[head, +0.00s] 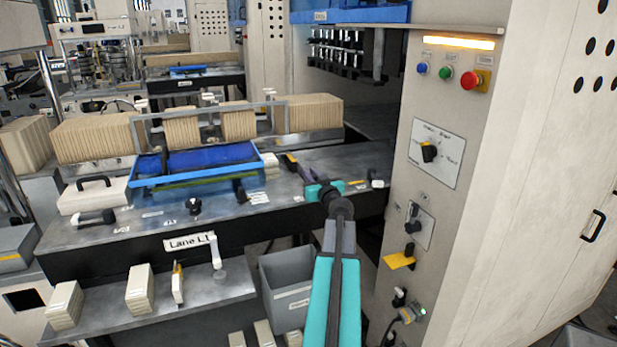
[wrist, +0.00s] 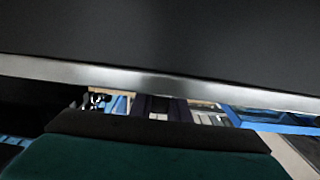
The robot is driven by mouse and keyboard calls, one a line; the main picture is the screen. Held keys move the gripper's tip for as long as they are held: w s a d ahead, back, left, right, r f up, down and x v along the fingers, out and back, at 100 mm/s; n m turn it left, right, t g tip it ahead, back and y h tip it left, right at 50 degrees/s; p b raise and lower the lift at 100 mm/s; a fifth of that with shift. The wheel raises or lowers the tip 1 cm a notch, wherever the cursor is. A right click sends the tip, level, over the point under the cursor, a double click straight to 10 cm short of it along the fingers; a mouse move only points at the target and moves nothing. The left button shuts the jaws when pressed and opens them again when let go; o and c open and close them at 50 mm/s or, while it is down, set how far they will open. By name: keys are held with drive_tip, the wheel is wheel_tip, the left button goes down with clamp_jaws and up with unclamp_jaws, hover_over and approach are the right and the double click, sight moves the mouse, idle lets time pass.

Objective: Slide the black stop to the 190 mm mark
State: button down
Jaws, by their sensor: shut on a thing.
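My gripper (head: 305,173) is over the right part of the grey metal bench in the head view, at the end of my teal arm. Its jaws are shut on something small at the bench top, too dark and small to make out. I cannot tell whether it is the black stop. A black block (head: 240,190) stands near the bench's front edge, left of my gripper and apart from it, beside a white label. Another small black piece (head: 193,205) is further left. In the wrist view the fingertips and the held thing are hidden; a dark surface with a bright metal edge (wrist: 160,82) fills the top.
A blue tray frame (head: 150,182) and rows of tan packs (head: 95,138) lie left on the bench (head: 140,228). A grey bin (head: 284,285) stands below its front. A tall cabinet with buttons and a knob (head: 428,153) closes off the right side.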

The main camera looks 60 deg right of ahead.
drive_tip(key=shift+s+d+f+b, duration=0.1)
drive_tip(key=shift+s+d+b, duration=0.65)
drive_tip(key=shift+d+b, duration=0.5)
drive_tip(key=shift+s+d+f+b, duration=0.1)
drive_tip(key=shift+s+d+b, duration=0.7)
drive_tip(key=shift+b, duration=0.7)
drive_tip(key=shift+s+d+r+b, duration=0.2)
drive_tip(key=shift+s+d+b, duration=0.3)
drive_tip(key=shift+d+b, duration=0.3)
drive_tip(key=shift+a, duration=0.1)
drive_tip(key=c, duration=1.7)
unclamp_jaws()
drive_tip(key=shift+b+v, duration=1.65)
drive_tip(key=shift+v, duration=5.3)
drive_tip(key=shift+w+a+r, duration=0.1)
drive_tip(key=shift+w, duration=0.05)
